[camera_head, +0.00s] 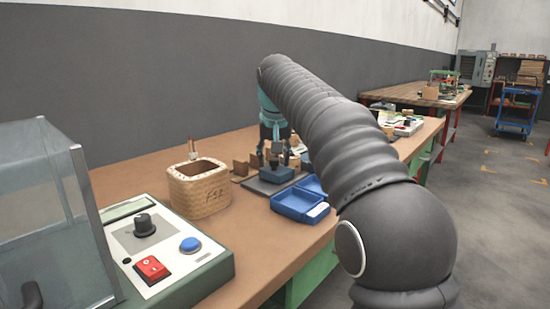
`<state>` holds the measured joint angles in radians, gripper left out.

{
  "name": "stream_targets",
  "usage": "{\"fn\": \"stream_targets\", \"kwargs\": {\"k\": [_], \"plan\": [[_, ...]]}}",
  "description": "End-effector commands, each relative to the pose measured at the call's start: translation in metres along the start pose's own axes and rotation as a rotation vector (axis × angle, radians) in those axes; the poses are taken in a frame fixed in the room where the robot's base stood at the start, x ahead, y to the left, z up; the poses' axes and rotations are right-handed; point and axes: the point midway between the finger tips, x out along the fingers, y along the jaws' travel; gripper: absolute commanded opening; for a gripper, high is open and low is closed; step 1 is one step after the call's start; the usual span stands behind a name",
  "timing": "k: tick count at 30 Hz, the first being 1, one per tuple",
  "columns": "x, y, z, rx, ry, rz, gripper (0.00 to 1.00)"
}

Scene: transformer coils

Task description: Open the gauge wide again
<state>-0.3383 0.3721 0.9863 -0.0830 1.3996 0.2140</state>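My gripper (275,157) is small in the view, at the end of my arm over the middle of the near workbench. It points down just above a blue block (277,174) on a dark flat plate. Its dark fingers blend with the dark parts around them, so I cannot tell whether they are apart or hold something. I cannot make out for sure which item is the gauge, or how wide it stands. My black-sleeved arm hides the bench to the right.
A control box (155,245) with a knob, a red switch and a blue button is at the front left, by a clear cover (45,215). Another workbench (410,92) stands behind.

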Motion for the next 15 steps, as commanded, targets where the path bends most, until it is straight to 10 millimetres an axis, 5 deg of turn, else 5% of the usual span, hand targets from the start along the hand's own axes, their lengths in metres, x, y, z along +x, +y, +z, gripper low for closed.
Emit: {"fn": "stream_targets", "kwargs": {"k": [1,6,15], "plan": [[-0.0002,0.0001,0.0,0.0,0.0,0.0,0.38],[-0.0003,0.0,0.0,0.0,0.0,0.0,0.0],[-0.0037,-0.0073,0.006,-0.002,0.0,-0.001,0.0]]}}
